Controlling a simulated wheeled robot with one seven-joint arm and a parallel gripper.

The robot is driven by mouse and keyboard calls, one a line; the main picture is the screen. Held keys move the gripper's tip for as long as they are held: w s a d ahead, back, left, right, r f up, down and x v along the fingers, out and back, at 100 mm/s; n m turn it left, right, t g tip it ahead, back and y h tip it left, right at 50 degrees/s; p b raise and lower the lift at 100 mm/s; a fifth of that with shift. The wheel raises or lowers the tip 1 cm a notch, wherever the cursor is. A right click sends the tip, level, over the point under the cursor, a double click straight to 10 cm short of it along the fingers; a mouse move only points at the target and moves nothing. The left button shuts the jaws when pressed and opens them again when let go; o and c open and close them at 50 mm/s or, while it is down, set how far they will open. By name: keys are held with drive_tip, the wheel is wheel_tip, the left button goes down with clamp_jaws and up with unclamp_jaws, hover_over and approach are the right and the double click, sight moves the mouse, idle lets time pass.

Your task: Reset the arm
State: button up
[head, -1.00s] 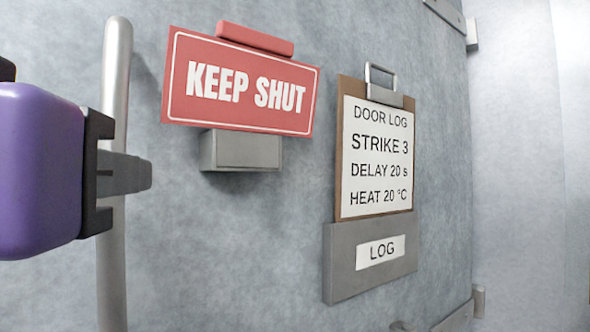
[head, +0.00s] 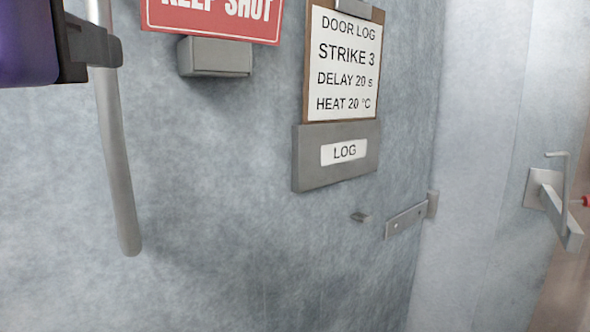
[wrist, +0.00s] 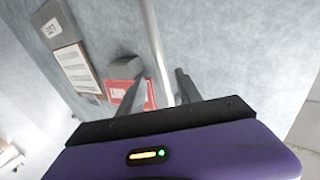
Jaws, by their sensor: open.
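My gripper (head: 108,50) is at the upper left of the head view, with its purple body cut off by the frame edge. Its fingers overlap the upright grey door handle (head: 115,150). In the wrist view my gripper (wrist: 157,86) is open, its two dark fingers spread apart. The handle bar (wrist: 154,45) shows between the fingers in that view. I cannot tell whether they touch it or how deep it sits between them. No object is held.
On the grey door are a red sign (head: 215,14) above a small grey box (head: 215,57), a clipboard log (head: 345,65) and a LOG holder (head: 336,157). A bracketed latch (head: 556,203) stands at far right.

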wheel_tip(320, 180, up, 5)
drive_tip(key=s+a+n+t+y, duration=0.1)
drive_tip(key=s+a+t+y, duration=0.1)
drive_tip(key=t+y, duration=0.1)
wheel_tip(320, 180, down, 14)
drive_tip(key=w+n+y, duration=0.2)
drive_tip(key=n+y, duration=0.3)
drive_tip(key=d+f+g, duration=0.1)
drive_tip(key=d+f, duration=0.5)
drive_tip(key=f, duration=0.5)
drive_tip(key=d+f+g, duration=0.1)
drive_tip(key=d+f, duration=0.6)
drive_tip(key=f, duration=0.4)
drive_tip(key=s+d+f+m+h, duration=0.2)
drive_tip(key=s+d+f+h, duration=0.15)
drive_tip(key=d+f, duration=0.35)
drive_tip(key=s+d+f+m+h, duration=0.2)
drive_tip(key=s+d+f, duration=0.35)
drive_tip(key=d, duration=0.25)
drive_tip(key=s+d+f+m+g+h, duration=0.4)
drive_tip(key=s+d+f+h, duration=0.3)
drive_tip(key=s+d+f, duration=0.4)
drive_tip(key=s, duration=0.3)
drive_tip(key=shift+f+m, duration=0.15)
drive_tip(key=shift+m, duration=0.25)
